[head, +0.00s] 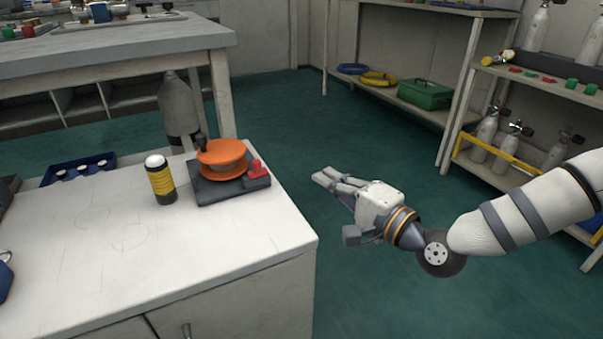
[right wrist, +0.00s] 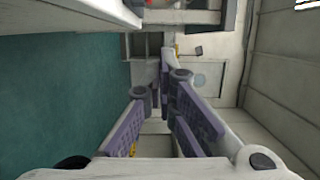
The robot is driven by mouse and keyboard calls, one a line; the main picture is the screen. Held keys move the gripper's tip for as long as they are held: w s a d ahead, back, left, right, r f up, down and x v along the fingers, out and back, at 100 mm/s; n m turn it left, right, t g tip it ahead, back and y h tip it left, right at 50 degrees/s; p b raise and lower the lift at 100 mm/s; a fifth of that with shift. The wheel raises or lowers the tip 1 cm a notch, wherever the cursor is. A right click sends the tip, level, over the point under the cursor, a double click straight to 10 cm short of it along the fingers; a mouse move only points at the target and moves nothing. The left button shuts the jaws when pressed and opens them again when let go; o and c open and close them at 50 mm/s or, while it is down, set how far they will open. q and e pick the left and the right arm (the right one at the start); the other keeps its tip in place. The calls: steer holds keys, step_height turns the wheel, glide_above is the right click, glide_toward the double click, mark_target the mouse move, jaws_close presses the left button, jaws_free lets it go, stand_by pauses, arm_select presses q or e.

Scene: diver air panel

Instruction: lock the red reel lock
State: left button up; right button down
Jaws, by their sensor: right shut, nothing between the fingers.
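The red reel lock (head: 257,169) is a small red piece on the right end of a dark base (head: 215,191). The orange reel (head: 222,152) stands on that base, near the far right corner of the white counter. My right gripper (head: 325,179) is shut and empty, off the counter's right edge and to the right of the lock, with a gap between. In the right wrist view its fingers (right wrist: 168,70) point away from the camera. A small red bit shows at that view's top edge, too cut off to name. My left gripper is out of view.
A yellow and black canister (head: 160,180) stands left of the reel on the white counter (head: 110,265). A grey cylinder (head: 178,105) stands behind it. Shelves with a green case (head: 425,94) and cylinders are at the right. Green floor lies open below my right arm.

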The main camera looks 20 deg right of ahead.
mark_target(261, 166)
steer(key=shift+w+a+b, duration=0.4)
steer(key=shift+w+a, duration=0.7)
steer(key=shift+w, duration=0.3)
steer(key=shift+w+a+b, duration=0.45)
steer(key=shift+w+a, duration=0.6)
steer(key=shift+w, duration=0.3)
steer(key=shift+w+a+b, duration=0.4)
steer(key=shift+w+a, duration=0.7)
steer(key=shift+w, duration=0.3)
steer(key=shift+a+p, duration=0.3)
steer(key=shift+a, duration=1.15)
